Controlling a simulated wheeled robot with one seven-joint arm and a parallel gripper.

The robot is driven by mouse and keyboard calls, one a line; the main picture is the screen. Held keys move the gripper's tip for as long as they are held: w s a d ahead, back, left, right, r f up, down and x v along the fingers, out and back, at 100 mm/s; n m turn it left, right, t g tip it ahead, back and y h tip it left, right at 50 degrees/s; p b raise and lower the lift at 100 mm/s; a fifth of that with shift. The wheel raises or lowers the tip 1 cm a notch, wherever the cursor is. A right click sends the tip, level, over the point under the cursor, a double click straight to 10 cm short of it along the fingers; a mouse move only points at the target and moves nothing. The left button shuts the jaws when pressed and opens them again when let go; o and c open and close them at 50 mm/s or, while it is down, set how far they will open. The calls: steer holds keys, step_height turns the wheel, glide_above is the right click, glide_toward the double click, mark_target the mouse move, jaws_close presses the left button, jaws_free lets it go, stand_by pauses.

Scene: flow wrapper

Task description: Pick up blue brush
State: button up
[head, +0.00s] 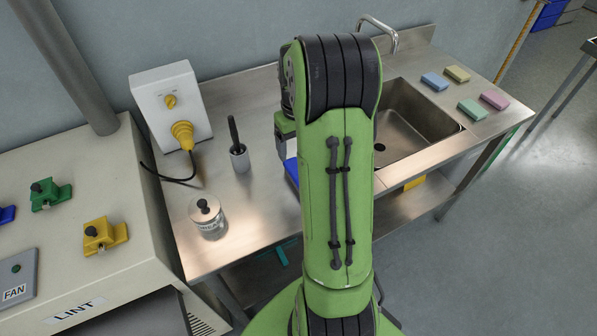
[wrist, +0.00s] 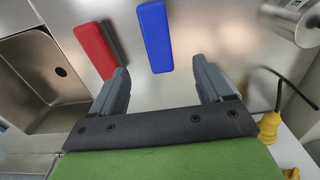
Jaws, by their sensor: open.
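The blue brush (wrist: 155,36) lies on the steel counter and shows in the wrist view as a long blue block, ahead of my gripper and between the lines of its two fingers. In the head view only a blue sliver of it (head: 292,170) shows at the left of my arm, which hides the rest. My gripper (wrist: 160,82) has its two grey fingers spread wide with nothing between them. The brush is apart from both fingertips. My fingers are hidden behind my arm in the head view.
A red block (wrist: 96,50) lies left of the brush, close to my left finger. A sink (head: 415,122) is at the right. A glass jar (head: 208,218), a grey holder with a dark handle (head: 239,157) and a white plug box (head: 172,105) stand left. Several sponges (head: 471,109) lie beyond the sink.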

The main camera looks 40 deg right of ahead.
steer(key=f, duration=0.6)
steer(key=shift+w+d+f+b, duration=0.2)
steer(key=shift+d+f+b, duration=0.1)
steer(key=shift+b, duration=0.1)
steer(key=f, duration=0.4)
steer(key=shift+s+f+b, duration=0.2)
steer(key=shift+f+b, duration=0.2)
steer(key=shift+w+f, duration=0.1)
steer(key=shift+f, duration=0.25)
steer(key=shift+r, duration=0.1)
steer(key=shift+c, duration=0.7)
steer(key=c, duration=0.9)
step_height(320, 180, up, 10)
steer(key=shift+p, duration=0.85)
steer(key=shift+c, duration=0.2)
